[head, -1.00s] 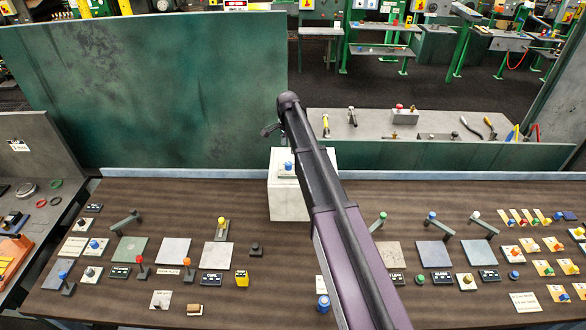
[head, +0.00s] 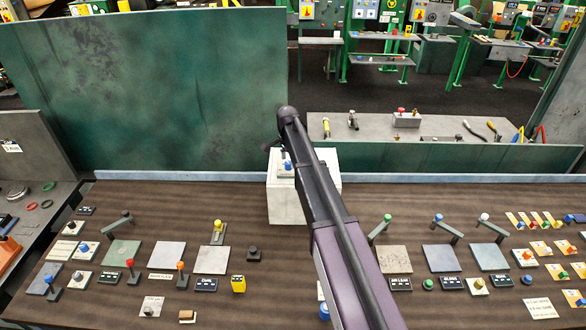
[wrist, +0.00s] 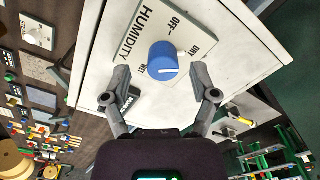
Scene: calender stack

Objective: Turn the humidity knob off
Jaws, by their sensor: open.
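The humidity knob (wrist: 163,60) is round and blue. It sits on a pale plate (wrist: 140,42) marked HUMIDITY, with OFF, DRY and WET around it. A short white mark shows on the knob's side away from the word HUMIDITY; I cannot tell exactly which setting it points at. In the head view the small blue knob (head: 287,165) is on top of a pale block, partly beside my arm. My gripper (wrist: 161,74) is open, its two fingers apart, one on each side of the knob in the wrist view. Contact is not visible. My arm mostly hides the gripper in the head view.
The pale block (head: 288,205) stands at the back of a brown panel (head: 190,205) with many knobs, levers and plates. A green wall (head: 160,90) rises behind on the left. A grey shelf with tools (head: 375,128) is behind on the right.

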